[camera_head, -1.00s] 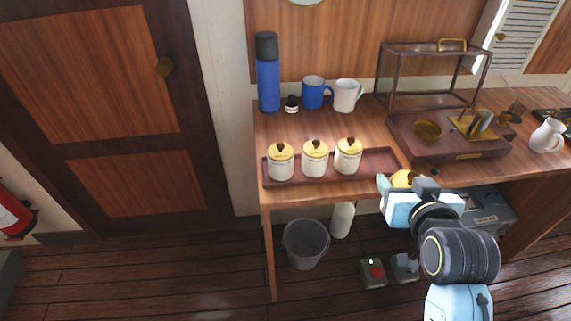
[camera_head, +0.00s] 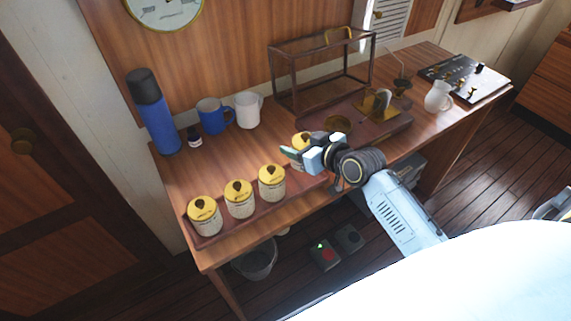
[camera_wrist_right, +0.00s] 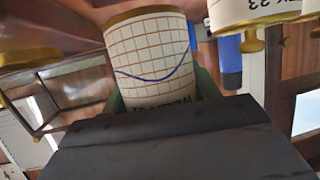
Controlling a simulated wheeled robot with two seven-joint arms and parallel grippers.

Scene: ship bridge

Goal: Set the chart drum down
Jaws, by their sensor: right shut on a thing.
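My right gripper (camera_head: 297,157) is shut on a cream chart drum (camera_head: 301,140) with a yellow top, at the right end of a long dark wooden tray (camera_head: 222,232). In the right wrist view the held drum (camera_wrist_right: 150,62) shows grid paper and a blue curve between my green fingers. Whether its base touches the tray is hidden. Three similar drums, a left one (camera_head: 205,215), a middle one (camera_head: 239,198) and a right one (camera_head: 271,182), stand upright in the tray. My left gripper is not in view.
Behind the held drum is an open-framed glass case (camera_head: 322,75); a brass mechanism (camera_head: 376,103) stands on a wooden base to the right. A blue flask (camera_head: 155,115), blue mug (camera_head: 212,117) and white mug (camera_head: 248,110) stand at the back. A white jug (camera_head: 438,97) is farther right.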

